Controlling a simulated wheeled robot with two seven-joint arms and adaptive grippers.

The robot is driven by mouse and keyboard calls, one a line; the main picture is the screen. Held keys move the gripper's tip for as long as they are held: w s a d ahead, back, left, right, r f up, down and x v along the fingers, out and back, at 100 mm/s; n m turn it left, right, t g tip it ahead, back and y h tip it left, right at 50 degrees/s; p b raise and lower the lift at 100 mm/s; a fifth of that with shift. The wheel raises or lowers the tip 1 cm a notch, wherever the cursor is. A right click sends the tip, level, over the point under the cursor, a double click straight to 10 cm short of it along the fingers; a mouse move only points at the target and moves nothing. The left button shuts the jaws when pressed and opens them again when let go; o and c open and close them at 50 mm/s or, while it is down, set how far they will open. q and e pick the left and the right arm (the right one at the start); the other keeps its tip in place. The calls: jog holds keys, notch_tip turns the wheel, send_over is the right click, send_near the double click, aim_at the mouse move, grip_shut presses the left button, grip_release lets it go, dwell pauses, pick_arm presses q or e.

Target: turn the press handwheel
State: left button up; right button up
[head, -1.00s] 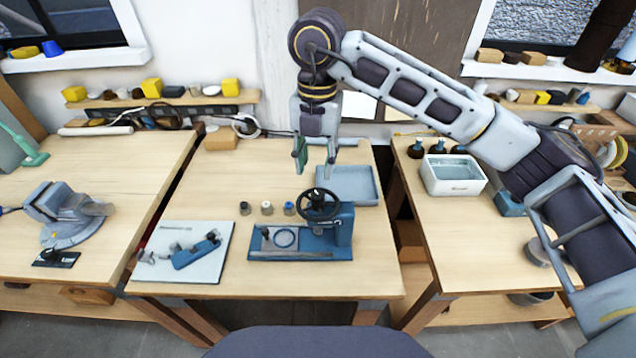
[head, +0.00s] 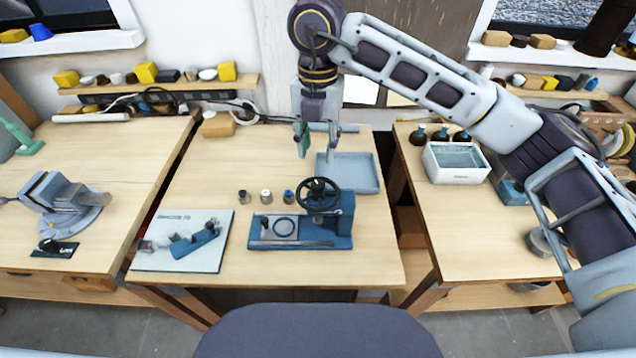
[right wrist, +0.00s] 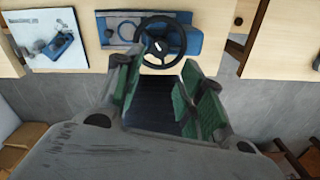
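The blue press (head: 300,230) stands on the middle table. Its black handwheel (head: 318,195) is at the press's right end, facing up. In the right wrist view the handwheel (right wrist: 160,42) appears beyond the fingertips, with the blue press base (right wrist: 118,28) to its left. My right gripper (head: 318,148) hangs above and behind the handwheel, fingers pointing down. Its green-padded fingers are spread with nothing between them in the right wrist view (right wrist: 157,85). It does not touch the wheel. My left gripper is in neither current view.
A blue-grey tray (head: 348,172) lies behind the press. A white board with blue parts (head: 182,240) lies to the left. Several small bottles (head: 265,196) stand behind the press base. A vise (head: 60,200) is on the left table and a white bin (head: 456,161) on the right one.

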aim_at(318, 184)
notch_tip(318, 184, down, 13)
jog(key=p, duration=0.2)
jog(key=shift+r+p, duration=0.15)
jog(key=shift+p, duration=0.25)
jog(key=c, duration=0.7)
jog(key=shift+c, duration=0.2)
